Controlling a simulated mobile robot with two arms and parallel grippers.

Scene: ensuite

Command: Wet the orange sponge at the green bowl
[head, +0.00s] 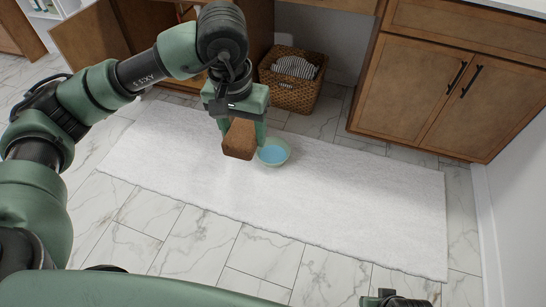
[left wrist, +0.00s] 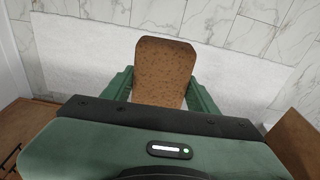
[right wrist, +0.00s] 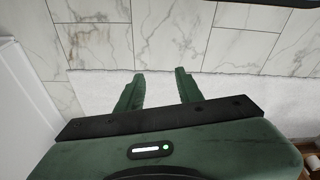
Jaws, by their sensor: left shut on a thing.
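The orange-brown sponge (head: 239,140) is held in my left gripper (head: 241,126), whose two fingers are shut on its sides. In the left wrist view the sponge (left wrist: 163,72) sits between the fingers (left wrist: 160,88). The green bowl (head: 273,152) holds blue water and stands on the white rug, just right of the sponge in the head view. The sponge appears above rug height, beside the bowl in the picture. The bowl does not show in the left wrist view. My right gripper (right wrist: 159,88) is empty, its fingers apart, above the rug's edge.
The white rug (head: 350,205) covers the marble-tiled floor (head: 190,245). A wicker basket (head: 292,97) with striped cloth stands behind the bowl. Brown cabinets (head: 420,95) stand at the back right, and a white wall (head: 525,200) is at the right. The rug's right part is clear.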

